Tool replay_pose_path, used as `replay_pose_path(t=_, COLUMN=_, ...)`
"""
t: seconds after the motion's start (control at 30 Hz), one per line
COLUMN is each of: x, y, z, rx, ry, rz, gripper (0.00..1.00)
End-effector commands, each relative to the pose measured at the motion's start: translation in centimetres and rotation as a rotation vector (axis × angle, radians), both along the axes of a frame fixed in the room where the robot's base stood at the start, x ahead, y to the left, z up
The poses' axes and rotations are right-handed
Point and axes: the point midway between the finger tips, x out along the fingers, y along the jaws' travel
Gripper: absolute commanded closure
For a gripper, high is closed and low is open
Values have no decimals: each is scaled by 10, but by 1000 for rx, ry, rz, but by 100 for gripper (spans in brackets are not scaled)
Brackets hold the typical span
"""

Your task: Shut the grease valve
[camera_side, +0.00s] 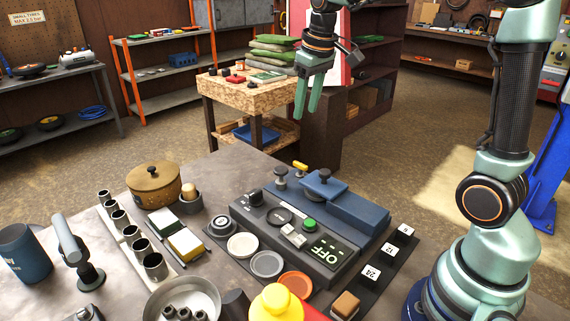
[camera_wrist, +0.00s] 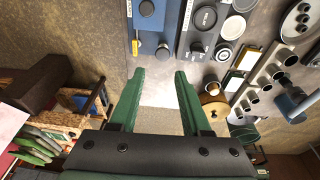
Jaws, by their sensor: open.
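My gripper (camera_side: 305,114) is open and empty, fingers pointing down, high above the back edge of the bench. In the wrist view its two green fingers (camera_wrist: 159,75) stand apart with nothing between them. No part is labelled as the grease valve. A small yellow handle (camera_side: 300,167) sits at the back of the control unit, beside a grey knob (camera_side: 280,175). In the wrist view the yellow handle (camera_wrist: 135,47) and the knob (camera_wrist: 163,50) lie just beyond the fingertips. The handle's exact turn is too small to tell.
The control unit (camera_side: 318,257) carries a green button, switches and an OFF display. A blue block with a dark knob (camera_side: 324,177) stands behind it. A brown pot (camera_side: 153,186), several metal cups and a yellow-topped item (camera_side: 277,303) crowd the bench. Open air surrounds my gripper.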

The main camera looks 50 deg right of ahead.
Motion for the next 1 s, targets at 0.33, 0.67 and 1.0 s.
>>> replay_pose_path(t=0.33, x=63, y=-56, z=-57, rx=21, ry=154, rz=-4, gripper=52)
replay_pose_path(t=0.67, x=78, y=-78, z=-89, rx=35, ry=210, rz=0, gripper=52)
replay_pose_path(t=1.0, x=77, y=-77, z=-136, rx=36, ry=214, rz=0, gripper=52)
